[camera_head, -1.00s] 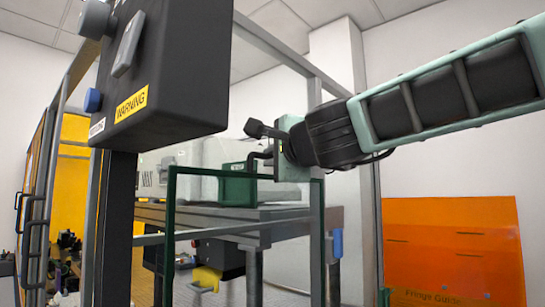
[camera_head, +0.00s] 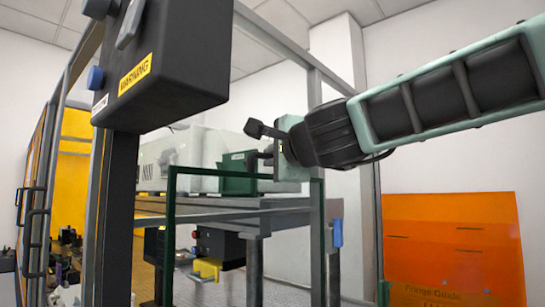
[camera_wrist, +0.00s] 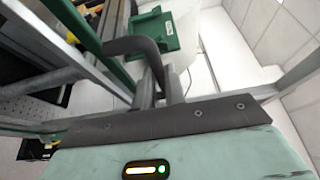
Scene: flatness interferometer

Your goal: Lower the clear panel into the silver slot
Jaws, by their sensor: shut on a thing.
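The clear panel (camera_head: 245,178) is a see-through sheet with dark green edges, upright in the lower middle of the head view. Its lower part runs out of the picture. My gripper (camera_head: 268,160) is at its top edge, right of the middle, and is shut on it. In the wrist view a green edge (camera_wrist: 78,28) of the panel runs up to the left, beside a dark finger of my gripper (camera_wrist: 150,62). The exact contact is partly hidden. I cannot make out the silver slot in either view.
A black box with a WARNING label (camera_head: 165,65) hangs at upper left on a dark post. Grey frame bars (camera_head: 318,220) stand close behind the panel. Beyond is a bench (camera_head: 270,203) with a green bin (camera_head: 236,182). An orange sheet (camera_head: 455,245) stands at right.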

